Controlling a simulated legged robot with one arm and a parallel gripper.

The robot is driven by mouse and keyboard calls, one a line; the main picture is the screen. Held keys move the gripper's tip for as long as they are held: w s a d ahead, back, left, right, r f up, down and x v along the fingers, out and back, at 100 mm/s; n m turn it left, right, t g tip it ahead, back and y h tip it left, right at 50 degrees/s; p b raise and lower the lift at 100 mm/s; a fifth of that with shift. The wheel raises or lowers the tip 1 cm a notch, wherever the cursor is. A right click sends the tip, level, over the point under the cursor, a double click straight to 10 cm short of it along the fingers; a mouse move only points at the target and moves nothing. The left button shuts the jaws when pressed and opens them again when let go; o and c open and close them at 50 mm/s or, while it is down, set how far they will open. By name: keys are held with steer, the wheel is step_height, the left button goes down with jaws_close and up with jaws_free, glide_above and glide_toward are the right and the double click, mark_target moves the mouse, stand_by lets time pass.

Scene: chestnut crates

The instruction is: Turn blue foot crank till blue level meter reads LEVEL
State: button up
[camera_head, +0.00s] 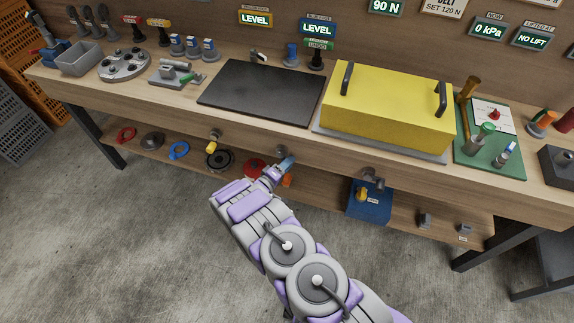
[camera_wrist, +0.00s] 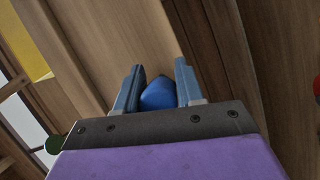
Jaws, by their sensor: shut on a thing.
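My gripper (camera_head: 286,165) is at the bench's front edge, low down near the middle. In the wrist view, my gripper (camera_wrist: 158,88) has its two fingers closed around a rounded blue knob (camera_wrist: 158,93), which looks like the handle of the blue foot crank. The rest of the crank is hidden by the fingers and my wrist.
A yellow crank handle (camera_head: 211,147) hangs under the bench edge to the left. The yellow level meter (camera_head: 256,18) also reads LEVEL. A black plate (camera_head: 262,92) and a yellow box (camera_head: 388,108) lie on the bench above. Coloured rings and a blue box (camera_head: 368,205) occupy the lower shelf.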

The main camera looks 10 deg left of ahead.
steer(key=shift+w+a+r, duration=0.1)
steer(key=shift+a+r, duration=0.2)
steer(key=shift+a, duration=0.05)
steer(key=o, duration=1)
steer(key=shift+a+f, duration=0.15)
steer(key=shift+f, duration=0.05)
steer(key=shift+c, duration=0.2)
steer(key=shift+f, duration=0.1)
steer(key=shift+d, duration=0.25)
steer(key=p+v, duration=0.4)
steer(key=v, duration=1.3)
steer(key=shift+s, duration=0.3)
